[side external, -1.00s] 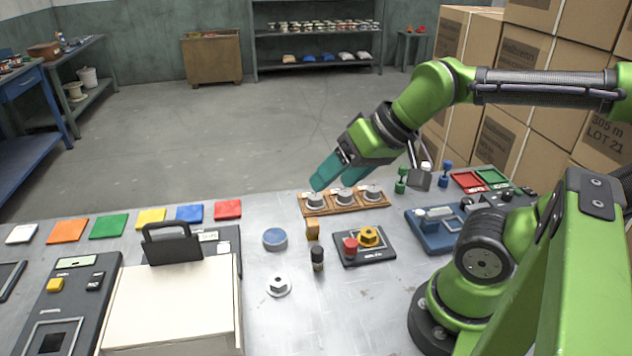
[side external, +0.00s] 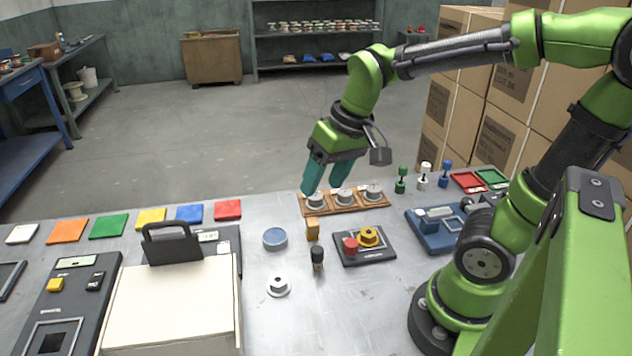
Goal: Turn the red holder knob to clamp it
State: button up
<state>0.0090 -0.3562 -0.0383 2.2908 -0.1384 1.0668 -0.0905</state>
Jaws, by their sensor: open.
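The red knob (side external: 351,246) stands on the left part of a dark holder plate (side external: 376,259). A yellow round piece (side external: 369,236) sits on the same plate, right beside the knob. My gripper (side external: 322,187) has teal fingers, points down and is open. It is above and behind the holder, at the left part of a wooden rack (side external: 331,212) with grey round pieces. My gripper is apart from the red knob.
A black-topped post (side external: 317,257) and a small amber block (side external: 312,230) stand left of the holder. A blue disc (side external: 275,238) and a grey flanged nut (side external: 278,287) lie further left. A blue fixture (side external: 440,228) is to the right. Bare table lies in front of the holder.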

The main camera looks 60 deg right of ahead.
jog(key=w+d+f+n+g+h, duration=0.1)
jog(key=w+d+f+n+g, duration=0.1)
jog(key=w+d+f+g, duration=0.25)
jog(key=n+g, duration=0.2)
jog(key=g, duration=0.2)
send_near(351, 242)
jog(key=shift+t, duration=0.25)
jog(key=x, duration=0.8)
jog(key=shift+s+f, duration=0.2)
jog(key=shift+s, duration=0.05)
jog(key=shift+c, duration=0.4)
jog(key=c, duration=1)
